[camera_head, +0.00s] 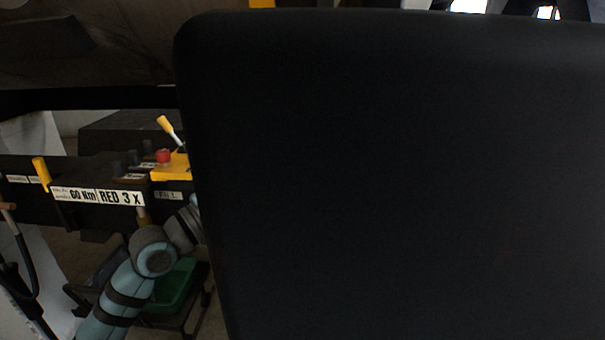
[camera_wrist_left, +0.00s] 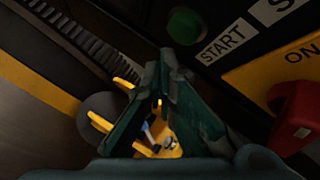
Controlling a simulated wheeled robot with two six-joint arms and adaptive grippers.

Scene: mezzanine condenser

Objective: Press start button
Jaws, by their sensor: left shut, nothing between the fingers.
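The green start button (camera_wrist_left: 185,25) is round and sits on a dark panel at the top of the left wrist view, beside a white START label (camera_wrist_left: 225,42). My left gripper (camera_wrist_left: 163,60) is shut and empty, its fingertips appearing just below the button in that view. I cannot tell whether they touch it; a gap shows in the picture. In the head view my left arm reaches up from the lower left, and its gripper is hidden behind a large dark shape. The start button cannot be made out there. My right gripper is not in view.
A red knob (camera_wrist_left: 297,115) stands out near the yellow ON plate (camera_wrist_left: 258,76), right of my left gripper. The large dark shape (camera_head: 400,180) blocks most of the head view. A yellow lever (camera_head: 168,128) and a green bin (camera_head: 175,287) show at left.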

